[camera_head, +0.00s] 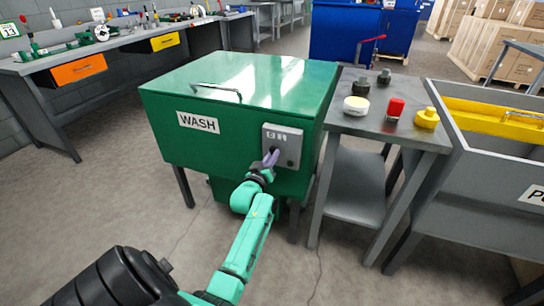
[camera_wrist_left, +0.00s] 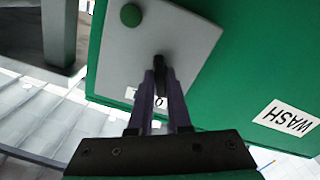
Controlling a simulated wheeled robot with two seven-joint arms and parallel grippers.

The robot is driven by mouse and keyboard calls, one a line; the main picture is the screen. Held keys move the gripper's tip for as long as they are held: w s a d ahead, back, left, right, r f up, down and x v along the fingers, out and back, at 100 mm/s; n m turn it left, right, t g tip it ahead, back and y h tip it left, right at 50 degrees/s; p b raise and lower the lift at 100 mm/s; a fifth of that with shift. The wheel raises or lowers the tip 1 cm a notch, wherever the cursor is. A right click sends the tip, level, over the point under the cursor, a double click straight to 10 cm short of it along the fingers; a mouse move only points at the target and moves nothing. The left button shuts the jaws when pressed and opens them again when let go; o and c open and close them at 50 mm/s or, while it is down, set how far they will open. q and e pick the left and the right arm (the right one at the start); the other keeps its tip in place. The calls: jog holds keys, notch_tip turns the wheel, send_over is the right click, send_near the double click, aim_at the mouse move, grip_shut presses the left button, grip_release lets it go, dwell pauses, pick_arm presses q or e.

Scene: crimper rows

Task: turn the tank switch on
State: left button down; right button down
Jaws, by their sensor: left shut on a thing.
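The green wash tank (camera_head: 235,110), labelled WASH, stands in the middle of the head view with its lid down. A grey switch box (camera_head: 290,148) is on its front right; the box also fills the upper middle of the left wrist view (camera_wrist_left: 195,40). A dark switch lever (camera_wrist_left: 160,66) sticks out of the box. My left gripper (camera_head: 270,157) is at the box, its purple fingers (camera_wrist_left: 159,85) shut on the lever. White labels beside the lever are partly hidden by the fingers, so the switch's setting is unclear. My right gripper is not in view.
A grey side table (camera_head: 385,118) to the right holds a red-topped item (camera_head: 395,108), yellow items and dark items. A grey open tank (camera_head: 470,200) stands beyond it. A workbench (camera_head: 120,50) with drawers is at back left. Bare floor lies in front.

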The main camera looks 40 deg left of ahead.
pick_arm(q)
jog(key=shift+f+m+p, duration=0.1)
jog(key=shift+m+p, duration=1.05)
jog(key=shift+m, duration=4.55)
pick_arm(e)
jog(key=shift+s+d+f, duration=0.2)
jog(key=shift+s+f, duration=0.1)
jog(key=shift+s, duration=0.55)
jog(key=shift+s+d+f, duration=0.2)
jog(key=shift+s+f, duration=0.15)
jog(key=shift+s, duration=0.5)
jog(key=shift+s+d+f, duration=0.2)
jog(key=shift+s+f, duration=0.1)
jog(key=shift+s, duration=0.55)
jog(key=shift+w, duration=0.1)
pick_arm(q)
jog(key=c, duration=0.9)
grip_release()
jog(key=shift+o, duration=0.2)
